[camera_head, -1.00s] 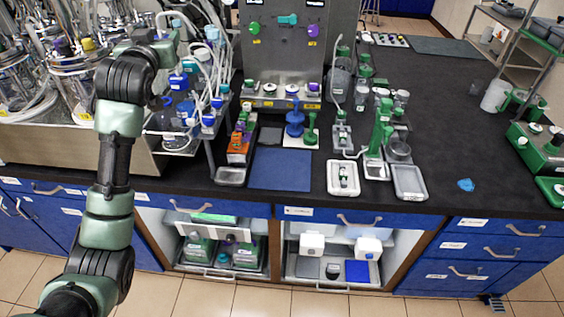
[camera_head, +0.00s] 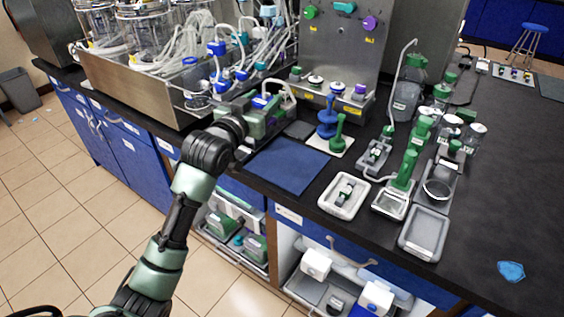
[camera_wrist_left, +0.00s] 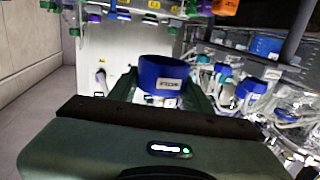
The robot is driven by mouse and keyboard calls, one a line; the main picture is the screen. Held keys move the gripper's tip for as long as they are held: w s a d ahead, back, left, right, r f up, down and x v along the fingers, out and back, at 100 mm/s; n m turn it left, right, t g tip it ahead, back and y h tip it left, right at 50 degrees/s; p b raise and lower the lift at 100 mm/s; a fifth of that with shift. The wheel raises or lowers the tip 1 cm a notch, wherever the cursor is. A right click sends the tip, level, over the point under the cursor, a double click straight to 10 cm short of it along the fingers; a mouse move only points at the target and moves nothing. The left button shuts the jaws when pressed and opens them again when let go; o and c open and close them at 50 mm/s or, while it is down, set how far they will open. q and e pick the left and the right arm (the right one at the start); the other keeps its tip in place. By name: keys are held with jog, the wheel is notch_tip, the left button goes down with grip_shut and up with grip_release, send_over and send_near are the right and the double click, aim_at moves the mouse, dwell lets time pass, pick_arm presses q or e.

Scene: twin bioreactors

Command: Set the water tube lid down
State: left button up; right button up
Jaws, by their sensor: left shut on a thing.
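My left gripper (camera_head: 262,115) reaches over the bench's front edge, left of the blue mat. In the left wrist view my left gripper (camera_wrist_left: 164,92) is shut on a round blue lid (camera_wrist_left: 166,68) with a white label, which sits between its dark green fingers. In the head view a small blue patch at the gripper, apparently the lid (camera_head: 260,101), shows; its lower part is hidden. I cannot tell how far it is above the surface below. My right gripper is not in view.
The flat blue mat (camera_head: 288,165) is bare on the black bench. Right of it are blue and green stands (camera_head: 327,118), a white tray (camera_head: 344,196) and a grey tray (camera_head: 424,232). Tubes and blue-capped bottles crowd behind the gripper. A blue crumpled piece (camera_head: 511,271) lies far right.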

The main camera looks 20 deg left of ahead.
aim_at(266, 165)
pick_arm(q)
notch_tip(266, 165, down, 18)
jog(key=shift+r, duration=0.1)
jog(key=shift+b, duration=0.3)
jog(key=o, duration=1.3)
jog(key=shift+o, duration=0.2)
jog(key=shift+r, duration=0.1)
jog(key=s+a, duration=0.2)
jog(key=s, duration=1)
jog(key=shift+r, duration=0.25)
